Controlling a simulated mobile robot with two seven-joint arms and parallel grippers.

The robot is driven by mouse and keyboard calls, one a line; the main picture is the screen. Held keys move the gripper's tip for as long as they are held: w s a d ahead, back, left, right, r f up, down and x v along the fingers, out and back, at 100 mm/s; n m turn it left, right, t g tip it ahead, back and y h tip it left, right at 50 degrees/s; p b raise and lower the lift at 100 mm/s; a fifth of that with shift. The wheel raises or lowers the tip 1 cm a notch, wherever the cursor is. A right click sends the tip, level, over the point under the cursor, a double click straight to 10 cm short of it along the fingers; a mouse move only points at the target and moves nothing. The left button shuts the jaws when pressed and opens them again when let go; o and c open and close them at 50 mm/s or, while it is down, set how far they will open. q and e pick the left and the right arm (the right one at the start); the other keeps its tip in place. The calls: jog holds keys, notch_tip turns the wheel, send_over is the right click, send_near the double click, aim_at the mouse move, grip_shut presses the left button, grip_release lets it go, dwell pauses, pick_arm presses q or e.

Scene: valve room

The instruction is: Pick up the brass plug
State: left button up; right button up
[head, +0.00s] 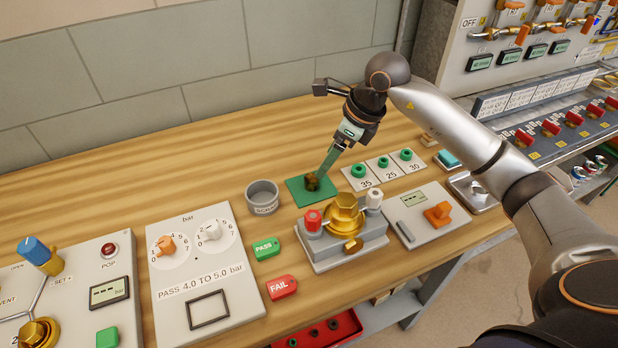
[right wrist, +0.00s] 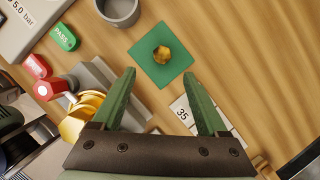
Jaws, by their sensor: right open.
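A small hexagonal brass plug (head: 312,183) sits on a square green mat (head: 296,194) on the wooden bench. It also shows in the right wrist view (right wrist: 161,55), just beyond the fingertips and roughly centred between them. My right gripper (head: 324,170) points down at the plug from above. Its green fingers (right wrist: 160,74) are open and nothing is between them. In the head view the fingers overlap the plug's upper part; the exact height gap is hard to tell. My left gripper is not in view.
A grey cup (head: 262,198) stands left of the mat. A grey fixture with a brass valve (head: 344,217) stands in front. Numbered plates with green rings (head: 383,166) lie to the right. PASS (head: 266,248) and FAIL (head: 282,287) tags lie nearer. The bench behind the mat is clear.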

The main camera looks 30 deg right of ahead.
aim_at(313, 177)
jog(key=x, duration=0.5)
jog(key=p+x, duration=0.1)
jog(key=x, duration=0.2)
jog(key=shift+w, duration=0.3)
grip_shut()
jog(key=shift+r, duration=0.1)
